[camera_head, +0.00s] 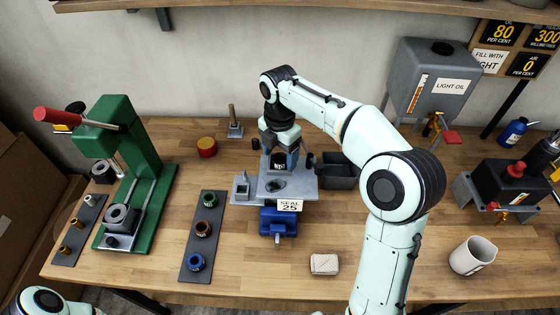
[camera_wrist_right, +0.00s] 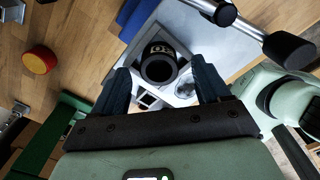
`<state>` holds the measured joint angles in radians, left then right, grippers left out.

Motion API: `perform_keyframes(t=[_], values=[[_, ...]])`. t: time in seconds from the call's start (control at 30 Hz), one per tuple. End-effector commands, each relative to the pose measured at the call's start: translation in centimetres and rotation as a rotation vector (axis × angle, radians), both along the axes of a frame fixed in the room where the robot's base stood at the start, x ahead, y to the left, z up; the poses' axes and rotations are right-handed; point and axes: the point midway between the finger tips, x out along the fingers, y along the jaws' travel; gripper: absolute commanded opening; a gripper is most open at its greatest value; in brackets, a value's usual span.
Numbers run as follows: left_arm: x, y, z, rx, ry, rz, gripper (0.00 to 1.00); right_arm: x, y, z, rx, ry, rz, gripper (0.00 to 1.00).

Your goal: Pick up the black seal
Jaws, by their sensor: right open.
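The black seal (camera_wrist_right: 158,66) is a short black ring with pale marks on its side, and its open end shows in the right wrist view. It is at a light grey metal plate (camera_head: 302,186) with a "SEAL 25" card (camera_head: 289,205). In the head view the seal (camera_head: 279,164) is partly hidden by my right gripper (camera_head: 279,162), which points down over the plate. In the right wrist view my right gripper (camera_wrist_right: 163,76) is open, one finger on each side of the seal. Contact cannot be told. My left gripper is not in view.
A green press (camera_head: 134,150) stands at left. A dark strip with coloured rings (camera_head: 203,235) lies right of it. A grey oil tank (camera_head: 430,80) and white mug (camera_head: 472,255) are at right. The front middle wood is mostly clear.

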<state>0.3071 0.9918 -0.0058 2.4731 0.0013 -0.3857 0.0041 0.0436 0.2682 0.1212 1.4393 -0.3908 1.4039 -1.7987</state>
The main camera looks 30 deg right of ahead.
Motion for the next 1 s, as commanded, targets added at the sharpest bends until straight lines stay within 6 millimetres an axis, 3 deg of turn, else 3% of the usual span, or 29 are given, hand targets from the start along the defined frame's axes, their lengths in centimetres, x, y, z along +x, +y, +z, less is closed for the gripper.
perform_keyframes(t=[0.3,0.5,0.8,1.0], values=[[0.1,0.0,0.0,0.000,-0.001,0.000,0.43,0.0,0.0,-0.6,0.000,-0.001,-0.001,0.76],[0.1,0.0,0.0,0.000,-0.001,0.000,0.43,0.0,0.0,-0.6,0.000,0.000,-0.001,0.16],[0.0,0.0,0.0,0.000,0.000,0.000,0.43,0.1,0.0,-0.3,-0.001,-0.001,-0.001,0.16],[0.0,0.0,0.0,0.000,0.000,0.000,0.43,0.1,0.0,2.7,0.000,-0.006,-0.001,0.16]])
